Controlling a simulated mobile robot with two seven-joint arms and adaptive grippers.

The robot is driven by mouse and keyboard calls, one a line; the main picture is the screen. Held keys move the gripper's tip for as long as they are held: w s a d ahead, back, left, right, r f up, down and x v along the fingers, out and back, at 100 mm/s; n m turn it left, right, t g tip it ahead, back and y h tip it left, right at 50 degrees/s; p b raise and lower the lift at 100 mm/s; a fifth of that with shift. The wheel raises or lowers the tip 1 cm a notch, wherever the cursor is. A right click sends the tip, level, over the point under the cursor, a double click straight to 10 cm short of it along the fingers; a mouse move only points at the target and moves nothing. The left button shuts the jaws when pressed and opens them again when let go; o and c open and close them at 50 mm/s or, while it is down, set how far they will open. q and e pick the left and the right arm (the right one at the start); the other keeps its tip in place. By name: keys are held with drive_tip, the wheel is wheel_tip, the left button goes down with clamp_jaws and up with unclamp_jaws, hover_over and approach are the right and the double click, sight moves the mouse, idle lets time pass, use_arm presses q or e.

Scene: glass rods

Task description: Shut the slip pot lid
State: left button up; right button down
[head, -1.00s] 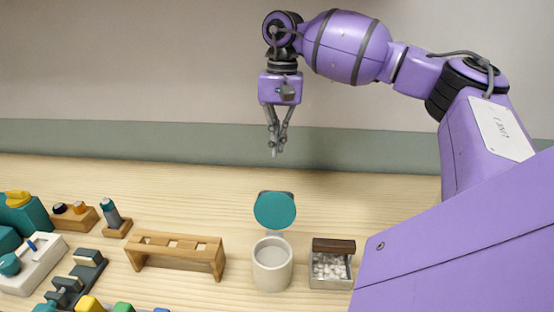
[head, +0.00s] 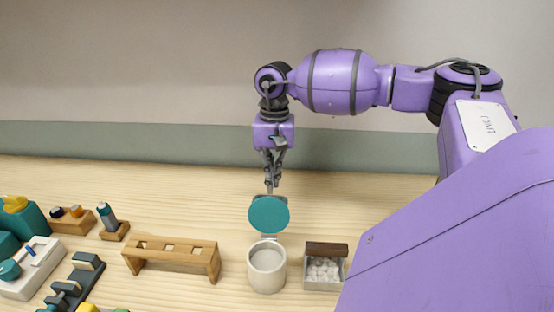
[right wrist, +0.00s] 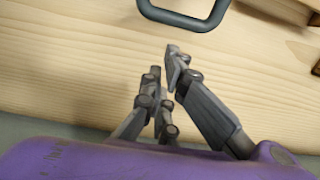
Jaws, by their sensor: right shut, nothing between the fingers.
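The slip pot (head: 267,270) is a pale grey cup standing on the table in the head view. Its round teal lid (head: 269,214) stands raised up behind the pot's mouth, so the pot is open. In the right wrist view the right gripper's fingertips (right wrist: 163,62) are close together above the wood, near a dark rounded frame (right wrist: 185,20) at the top edge. My left gripper is not in view.
A wooden rack (head: 172,257) stands left of the pot. A small box of white pieces with a brown lid (head: 326,249) stands close on the right. Several workshop items crowd the far left.

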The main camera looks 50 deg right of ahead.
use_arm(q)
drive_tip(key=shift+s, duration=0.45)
use_arm(e)
drive_tip(key=shift+s+a+r, duration=0.2)
drive_tip(key=shift+s+a, duration=0.25)
drive_tip(key=shift+a, duration=0.1)
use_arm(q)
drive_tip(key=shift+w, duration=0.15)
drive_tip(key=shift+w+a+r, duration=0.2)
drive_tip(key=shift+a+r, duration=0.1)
use_arm(e)
drive_tip(key=shift+s+a+r+t+h, duration=0.25)
drive_tip(key=shift+r+t+h, duration=0.05)
drive_tip(key=shift+r+h, duration=0.15)
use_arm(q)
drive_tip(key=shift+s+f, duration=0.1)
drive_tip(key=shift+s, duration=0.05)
use_arm(e)
drive_tip(key=shift+a+r, duration=0.1)
